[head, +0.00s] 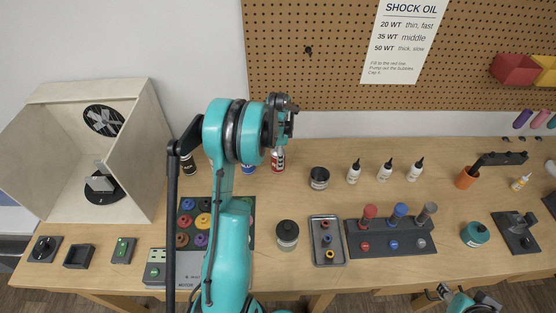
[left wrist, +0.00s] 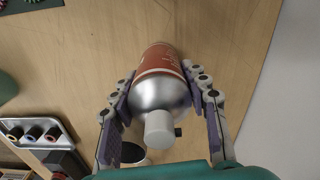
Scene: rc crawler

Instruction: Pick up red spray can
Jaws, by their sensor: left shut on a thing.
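The red spray can (head: 278,160) is at the back of the workbench, beneath my left gripper (head: 288,122) in the head view. In the left wrist view the can (left wrist: 163,62) has an orange-red body, a silver shoulder and a pale cap pointing toward the camera. The fingers of my left gripper (left wrist: 160,76) are on both sides of the can, shut on it. I cannot tell whether its base touches the bench. My right gripper (head: 442,293) is at the lower right edge of the head view; its jaw state is unclear.
A blue can (head: 248,168) and a dark can (head: 188,165) stand to the left, partly behind my arm. A dark-lidded jar (head: 319,178) stands to the right, with several white bottles (head: 354,172) beyond it. The pegboard wall (head: 330,60) rises behind.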

